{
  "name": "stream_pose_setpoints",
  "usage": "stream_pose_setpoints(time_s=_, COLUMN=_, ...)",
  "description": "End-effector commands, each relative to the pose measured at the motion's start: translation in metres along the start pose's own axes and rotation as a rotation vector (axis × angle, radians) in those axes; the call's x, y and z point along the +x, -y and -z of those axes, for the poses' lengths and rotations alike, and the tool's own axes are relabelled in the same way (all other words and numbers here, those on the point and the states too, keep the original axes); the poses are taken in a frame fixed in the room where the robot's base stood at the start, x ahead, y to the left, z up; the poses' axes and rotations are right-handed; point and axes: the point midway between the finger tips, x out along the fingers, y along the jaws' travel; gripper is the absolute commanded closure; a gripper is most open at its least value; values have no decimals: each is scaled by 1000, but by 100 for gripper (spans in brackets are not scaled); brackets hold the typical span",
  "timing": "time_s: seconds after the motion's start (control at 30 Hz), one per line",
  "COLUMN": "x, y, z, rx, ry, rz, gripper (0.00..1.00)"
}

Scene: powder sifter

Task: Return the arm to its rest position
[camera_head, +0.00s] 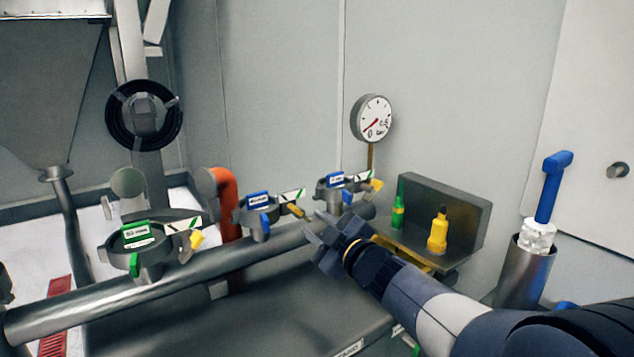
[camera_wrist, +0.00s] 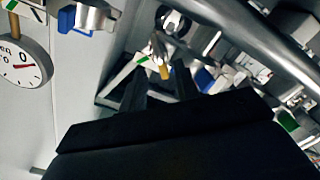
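My arm reaches in from the lower right of the head view, and my gripper (camera_head: 314,228) is over the pipe, in front of the right-hand valve. In the wrist view my gripper (camera_wrist: 157,78) shows two dark fingers apart with nothing held between them. The right-hand valve (camera_head: 338,187) has a blue label and a yellow-tipped handle. The middle valve (camera_head: 262,213) also has a blue label and stands just left of my gripper. The arm's rest position is not marked in either view.
A pressure gauge (camera_head: 372,119) is on the wall behind my gripper. A grey holder (camera_head: 462,205) with a green bottle (camera_head: 398,212) and a yellow bottle (camera_head: 438,232) stands close beside my arm. A metal cylinder (camera_head: 524,275) with a blue-handled brush (camera_head: 552,188) is at the right.

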Motion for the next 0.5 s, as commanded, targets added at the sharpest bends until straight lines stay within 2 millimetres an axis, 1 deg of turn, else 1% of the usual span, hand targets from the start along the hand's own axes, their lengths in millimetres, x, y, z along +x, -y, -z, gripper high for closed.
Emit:
stream_pose_setpoints(time_s=0.03, x=11, y=2, z=-1, rx=0, ry=-1, rz=4, gripper=70)
stream_pose_setpoints(time_s=0.2, x=41, y=1, z=0, rx=0, ry=-1, rz=2, gripper=70)
stream_pose_setpoints(time_s=0.4, x=63, y=1, z=0, rx=0, ry=0, rz=2, gripper=70)
stream_pose_setpoints(time_s=0.5, x=65, y=-1, z=1, rx=13, ry=0, rz=0, gripper=70)
